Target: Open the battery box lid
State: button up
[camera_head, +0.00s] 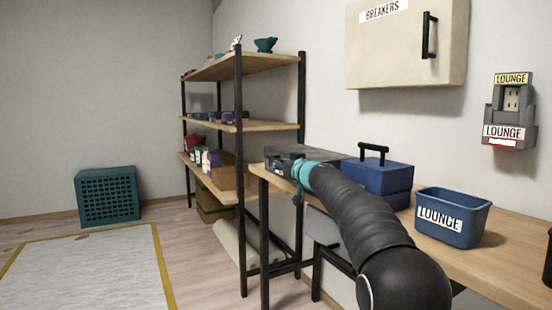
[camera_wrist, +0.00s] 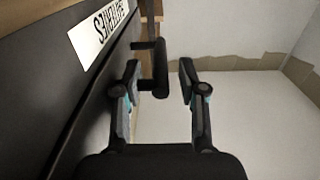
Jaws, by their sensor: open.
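The battery box is a dark grey box, and its flat top (camera_head: 325,152) shows at the left end of the wooden table in the head view, partly hidden by my arm. In the wrist view its dark face (camera_wrist: 50,85) fills the left side, with a white label (camera_wrist: 98,32) that appears to read BATTERIES, turned over. A black bar handle (camera_wrist: 160,62) sticks out from that face. My gripper (camera_wrist: 159,76) is open, its two fingers either side of the handle's end in the picture. I cannot tell whether they touch it. The gripper (camera_head: 284,167) is at the box's near left side in the head view.
A blue case (camera_head: 375,178) with a black handle and a blue LOUNGE bin (camera_head: 452,217) stand on the table (camera_head: 490,267). A BREAKERS cabinet (camera_head: 400,50) hangs above. A shelf rack (camera_head: 241,180) stands left of the table. Open floor lies farther left.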

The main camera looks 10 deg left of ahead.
jog(key=shift+p+x, duration=0.9)
jog(key=shift+x, duration=0.8)
grip_shut()
